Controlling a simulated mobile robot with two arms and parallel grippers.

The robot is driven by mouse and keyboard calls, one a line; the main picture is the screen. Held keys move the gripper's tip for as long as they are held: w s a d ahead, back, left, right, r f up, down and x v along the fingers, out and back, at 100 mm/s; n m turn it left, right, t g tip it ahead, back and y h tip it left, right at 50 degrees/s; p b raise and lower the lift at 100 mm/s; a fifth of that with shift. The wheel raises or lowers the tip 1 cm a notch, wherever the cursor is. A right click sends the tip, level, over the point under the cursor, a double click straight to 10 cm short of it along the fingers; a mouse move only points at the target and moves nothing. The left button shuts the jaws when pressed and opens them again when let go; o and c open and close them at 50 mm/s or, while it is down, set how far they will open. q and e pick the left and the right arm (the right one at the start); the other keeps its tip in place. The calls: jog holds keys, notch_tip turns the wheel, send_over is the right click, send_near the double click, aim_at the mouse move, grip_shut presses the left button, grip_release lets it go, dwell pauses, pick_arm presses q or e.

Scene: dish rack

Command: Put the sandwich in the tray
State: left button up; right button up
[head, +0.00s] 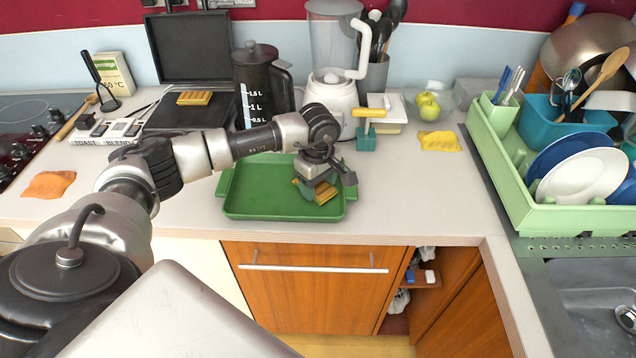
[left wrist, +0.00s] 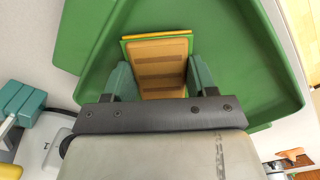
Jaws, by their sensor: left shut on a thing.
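The sandwich (head: 325,193), brown with grill marks and a yellow-green edge, is between the fingers of my left gripper (head: 316,190). The gripper is shut on it, over the right part of the green tray (head: 255,203). In the left wrist view, the sandwich (left wrist: 160,66) sits between the two teal fingers, with the tray (left wrist: 90,38) behind it. I cannot tell whether the sandwich touches the tray floor. The left part of the tray is bare. My right gripper is not in view.
An open grill (head: 190,50) with a toasted piece (head: 194,98) on it stands behind left. A green dish rack (head: 560,215) is at right.

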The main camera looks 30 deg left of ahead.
pick_arm(q)
jog(key=o, duration=1)
jog(key=shift+r, duration=0.1)
notch_tip(320, 180, up, 9)
jog(key=shift+r+b, duration=0.2)
jog(key=shift+b, duration=0.8)
jog(key=shift+r, duration=0.65)
grip_shut()
